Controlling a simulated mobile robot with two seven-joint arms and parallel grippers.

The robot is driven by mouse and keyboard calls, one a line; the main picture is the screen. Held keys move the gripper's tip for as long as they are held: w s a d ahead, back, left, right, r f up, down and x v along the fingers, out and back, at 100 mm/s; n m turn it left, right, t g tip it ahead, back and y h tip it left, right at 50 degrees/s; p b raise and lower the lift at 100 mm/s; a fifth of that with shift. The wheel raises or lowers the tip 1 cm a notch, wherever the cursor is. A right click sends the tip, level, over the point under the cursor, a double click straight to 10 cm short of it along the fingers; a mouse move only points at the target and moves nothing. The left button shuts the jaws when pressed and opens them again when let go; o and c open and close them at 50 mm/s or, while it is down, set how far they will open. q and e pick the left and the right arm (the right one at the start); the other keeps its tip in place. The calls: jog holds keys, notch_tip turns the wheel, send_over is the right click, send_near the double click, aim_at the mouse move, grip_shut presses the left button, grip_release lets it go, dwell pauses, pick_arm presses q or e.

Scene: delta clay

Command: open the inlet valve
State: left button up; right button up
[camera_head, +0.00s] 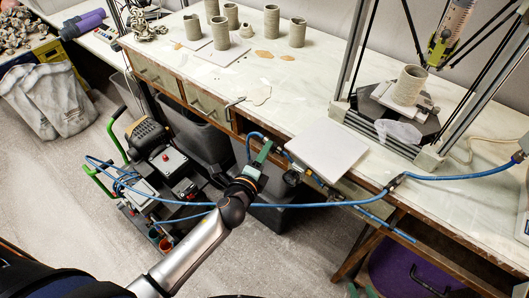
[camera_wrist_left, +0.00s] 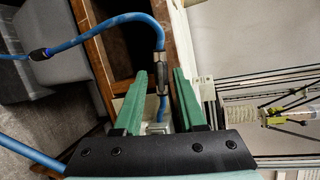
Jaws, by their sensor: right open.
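The blue air hose loops up at the front of the bench. A slim metal inline fitting (camera_wrist_left: 162,72), which looks like the inlet valve, sits on it. In the left wrist view it lies between the green fingers of my left gripper (camera_wrist_left: 160,78), with a gap visible on both sides. In the head view my left gripper (camera_head: 266,152) is at the bench's front edge beside the hose; it hides part of the fitting there. Two green tips at the bottom edge appear to be my right gripper (camera_head: 361,290), spread apart, far from the hose.
A pale square board (camera_head: 327,150) lies at the bench edge right of my left gripper. A blue hose (camera_head: 450,178) runs across the bench front. A delta printer with a clay pot (camera_head: 409,86) stands at right. A cart with a compressor (camera_head: 147,135) stands left on the floor.

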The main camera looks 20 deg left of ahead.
pick_arm(q)
jog(key=b+v, duration=0.1)
jog(key=v, duration=1.1)
jog(key=shift+s, duration=0.25)
jog(key=s+f+n+g, duration=0.3)
jog(key=s+f+n, duration=0.2)
jog(key=f+n, duration=0.3)
jog(key=s+f+n+g+h, duration=0.1)
jog(key=s+f+n+g, duration=0.2)
jog(key=s+f+n, duration=0.3)
notch_tip(320, 180, down, 3)
jog(key=n, duration=0.5)
jog(key=shift+s+r+h, duration=0.2)
jog(key=shift+h, duration=0.1)
